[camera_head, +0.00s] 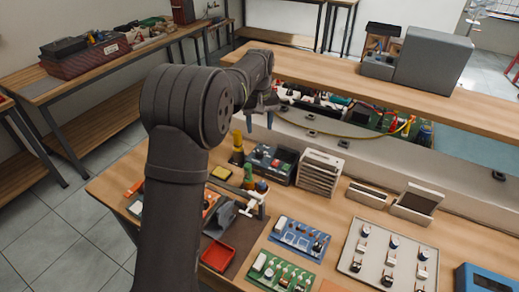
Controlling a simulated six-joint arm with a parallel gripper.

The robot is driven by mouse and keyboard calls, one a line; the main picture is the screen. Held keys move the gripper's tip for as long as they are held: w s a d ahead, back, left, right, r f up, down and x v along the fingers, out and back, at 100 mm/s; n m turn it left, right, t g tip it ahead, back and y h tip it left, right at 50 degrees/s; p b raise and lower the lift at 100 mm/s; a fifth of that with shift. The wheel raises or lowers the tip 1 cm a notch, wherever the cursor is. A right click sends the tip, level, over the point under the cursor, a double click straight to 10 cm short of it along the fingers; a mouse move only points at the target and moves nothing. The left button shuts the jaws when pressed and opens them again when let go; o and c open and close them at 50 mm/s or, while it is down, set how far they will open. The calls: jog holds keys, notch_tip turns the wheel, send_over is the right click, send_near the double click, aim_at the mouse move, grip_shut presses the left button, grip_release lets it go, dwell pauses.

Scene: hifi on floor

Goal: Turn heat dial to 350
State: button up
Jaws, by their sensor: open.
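My arm rises through the left middle of the head view and bends away toward the back of the workbench (340,213). My gripper (260,120) points down over the back of the bench, with two bluish fingers apart and nothing seen between them. A dark box with small coloured controls (269,164) stands on the bench below and just right of my gripper, apart from it. I cannot tell whether the heat dial is on this box. No dial marked 350 is readable at this size.
A grey slotted rack (319,172) stands right of the dark box. A blue board (298,238), a green board (281,271) and a pale panel with knobs (388,262) lie in front. A red tray (218,256) sits near my arm. A raised shelf (345,84) runs behind.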

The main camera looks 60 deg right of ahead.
aim_at(260, 152)
notch_tip(260, 152, down, 11)
dwell(0.3)
jog(key=c, duration=1)
jog(key=shift+o, duration=0.2)
